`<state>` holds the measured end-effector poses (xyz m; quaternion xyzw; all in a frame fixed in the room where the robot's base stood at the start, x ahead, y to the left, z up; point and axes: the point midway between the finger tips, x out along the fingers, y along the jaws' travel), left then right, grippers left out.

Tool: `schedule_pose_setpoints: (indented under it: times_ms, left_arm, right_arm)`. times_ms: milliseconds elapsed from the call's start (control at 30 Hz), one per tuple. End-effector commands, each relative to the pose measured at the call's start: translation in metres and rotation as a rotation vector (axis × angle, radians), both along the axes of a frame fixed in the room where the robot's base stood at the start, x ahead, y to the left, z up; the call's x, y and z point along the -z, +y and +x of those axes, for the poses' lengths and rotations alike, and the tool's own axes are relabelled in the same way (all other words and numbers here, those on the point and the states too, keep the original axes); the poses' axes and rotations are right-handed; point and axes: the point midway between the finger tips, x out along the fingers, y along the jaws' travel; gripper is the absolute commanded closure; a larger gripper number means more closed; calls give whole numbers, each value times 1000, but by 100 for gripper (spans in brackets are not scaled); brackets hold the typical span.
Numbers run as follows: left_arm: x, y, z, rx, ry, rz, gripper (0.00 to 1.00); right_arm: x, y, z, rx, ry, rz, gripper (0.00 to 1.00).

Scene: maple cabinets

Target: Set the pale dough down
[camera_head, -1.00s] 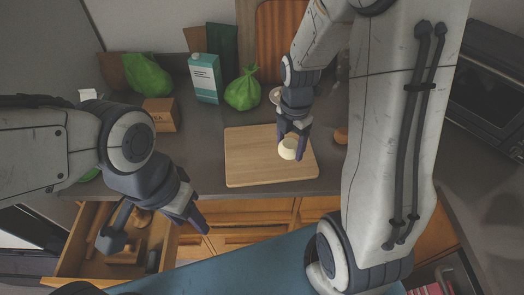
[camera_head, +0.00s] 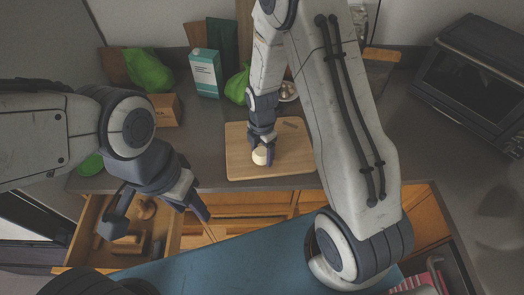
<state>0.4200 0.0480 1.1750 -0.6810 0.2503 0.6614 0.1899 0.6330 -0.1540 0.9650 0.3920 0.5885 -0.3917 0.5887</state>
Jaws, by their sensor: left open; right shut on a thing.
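The pale dough (camera_head: 261,156) is a small round piece over the middle of the wooden board (camera_head: 290,165) on the counter. My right gripper (camera_head: 262,158) points down and is shut on the dough, with a finger on either side of it. The dough's underside is hidden, so I cannot tell whether it touches the board. My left gripper (camera_head: 160,222) is open and empty, in front of the counter near the open drawer.
An open drawer (camera_head: 82,232) with wooden items juts out at lower left. A carton (camera_head: 205,73), green bags (camera_head: 148,72), and a small brown box (camera_head: 165,109) stand behind. A dark oven (camera_head: 475,75) is at right. The board's right part is clear.

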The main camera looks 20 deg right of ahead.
Motion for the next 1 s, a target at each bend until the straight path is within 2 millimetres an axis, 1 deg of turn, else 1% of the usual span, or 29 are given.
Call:
schedule_pose_setpoints:
  times_ms: [200, 233, 300, 533, 600, 667, 767, 867, 1000]
  left_arm:
    - [4, 0, 0, 0, 0, 0, 50]
    - [4, 0, 0, 0, 0, 0, 50]
    - [3, 0, 0, 0, 0, 0, 50]
    - [2, 0, 0, 0, 0, 0, 50]
    - [-1, 0, 0, 0, 0, 0, 50]
    - [2, 0, 0, 0, 0, 0, 50]
    - [6, 0, 0, 0, 0, 0, 50]
    - [10, 0, 0, 1, 0, 0, 50]
    - [16, 0, 0, 1, 0, 0, 50]
  right_arm:
    - [4, 0, 0, 0, 0, 0, 88]
    - [4, 0, 0, 0, 0, 0, 22]
    - [3, 0, 0, 0, 0, 0, 0]
    - [2, 0, 0, 0, 0, 0, 0]
    - [-2, 0, 0, 0, 0, 0, 0]
    - [-4, 0, 0, 0, -1, 0, 0]
    - [-18, 0, 2, 0, -5, 0, 0]
    - [-37, 0, 2, 0, -7, 1, 0]
    - [-67, 0, 2, 0, -9, 0, 0]
